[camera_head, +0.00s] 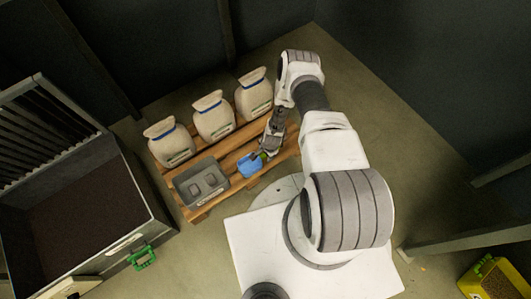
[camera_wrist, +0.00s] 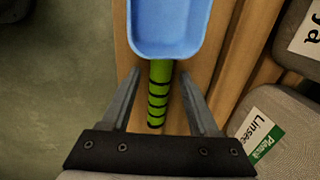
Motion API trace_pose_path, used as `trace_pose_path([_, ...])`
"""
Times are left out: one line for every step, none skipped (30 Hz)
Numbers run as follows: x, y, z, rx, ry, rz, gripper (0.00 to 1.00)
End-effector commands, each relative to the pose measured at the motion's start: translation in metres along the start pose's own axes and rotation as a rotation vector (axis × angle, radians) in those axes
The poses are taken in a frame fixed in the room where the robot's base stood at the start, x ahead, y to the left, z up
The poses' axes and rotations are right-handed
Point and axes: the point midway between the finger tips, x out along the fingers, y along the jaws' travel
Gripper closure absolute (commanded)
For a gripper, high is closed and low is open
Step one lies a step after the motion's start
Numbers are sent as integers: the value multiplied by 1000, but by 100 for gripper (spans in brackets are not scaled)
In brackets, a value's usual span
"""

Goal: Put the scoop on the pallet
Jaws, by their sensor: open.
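The scoop has a blue bowl (camera_head: 249,166) and a green handle with black bands (camera_wrist: 158,95). It appears to lie on the wooden pallet (camera_head: 230,146), near its front edge, with wood slats under it in the wrist view. My gripper (camera_wrist: 160,75) is open, with one finger on each side of the handle and a visible gap to it. In the head view my gripper (camera_head: 267,147) is over the pallet at the handle end of the scoop, partly hiding the handle.
Several cream sacks with blue ties (camera_head: 213,116) stand along the pallet's back. A grey container (camera_head: 202,183) sits on its front left. A large machine bin with dark contents (camera_head: 85,215) stands at left, and a yellow bin (camera_head: 494,281) at lower right. Walls close the back.

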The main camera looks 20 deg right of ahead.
Motion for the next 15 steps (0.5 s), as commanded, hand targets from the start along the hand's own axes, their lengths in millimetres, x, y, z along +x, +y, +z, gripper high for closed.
trace_pose_path([-2,0,0,0,0,0,39])
trace_pose_path([-3,-1,0,0,0,0,39])
trace_pose_path([-10,-1,0,0,0,0,39])
trace_pose_path([-14,-2,0,0,0,0,39])
trace_pose_path([-20,-2,0,0,0,0,39])
trace_pose_path([-28,-2,0,0,0,0,39])
trace_pose_path([-35,-2,0,0,0,0,39])
trace_pose_path([-42,-2,-1,0,0,0,39])
trace_pose_path([-51,-2,-1,1,0,-1,39])
trace_pose_path([-58,-2,-1,1,0,0,39])
trace_pose_path([-65,-2,-1,2,0,0,39])
trace_pose_path([-74,-2,-1,1,0,0,39])
trace_pose_path([-80,-2,-1,1,0,0,39])
trace_pose_path([-86,-2,-1,1,1,-1,39])
trace_pose_path([-93,-2,-1,1,0,0,39])
